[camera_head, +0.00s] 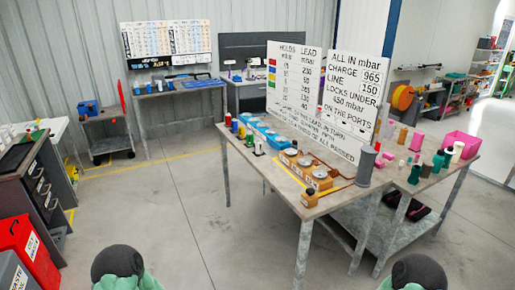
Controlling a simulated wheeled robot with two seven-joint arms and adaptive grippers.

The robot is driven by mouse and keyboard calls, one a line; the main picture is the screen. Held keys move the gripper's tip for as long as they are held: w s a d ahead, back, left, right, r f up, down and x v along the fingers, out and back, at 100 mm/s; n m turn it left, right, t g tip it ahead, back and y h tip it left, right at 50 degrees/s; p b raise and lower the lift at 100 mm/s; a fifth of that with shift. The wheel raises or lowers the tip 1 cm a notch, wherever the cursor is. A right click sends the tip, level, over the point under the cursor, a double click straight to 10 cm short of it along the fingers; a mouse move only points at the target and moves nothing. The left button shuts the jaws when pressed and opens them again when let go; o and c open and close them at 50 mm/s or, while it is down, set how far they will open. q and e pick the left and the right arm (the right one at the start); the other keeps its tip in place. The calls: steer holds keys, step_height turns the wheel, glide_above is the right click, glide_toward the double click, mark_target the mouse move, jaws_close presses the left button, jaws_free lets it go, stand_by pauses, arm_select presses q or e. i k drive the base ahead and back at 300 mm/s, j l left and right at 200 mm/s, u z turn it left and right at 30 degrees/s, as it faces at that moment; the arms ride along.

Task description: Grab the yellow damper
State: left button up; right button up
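A small amber-brown block (309,198) sits at the bench's near corner. Parts of my two arms, dark and green, show at the bottom edge, left and right. Neither gripper can be seen, and nothing is seen held.
White lettered boards (293,85) stand on the bench. Blue and orange-brown pump blocks (320,179) line its front. A grey cylinder (365,166), green bottles and a pink bin (461,144) are to the right. A red bin (28,248) stands at left. The floor before the bench is clear.

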mark_target(241, 128)
steer(key=i+j, duration=0.35)
steer(key=i, duration=0.2)
steer(key=i+j+z, duration=0.1)
steer(key=i+j, duration=0.25)
steer(key=i, duration=0.2)
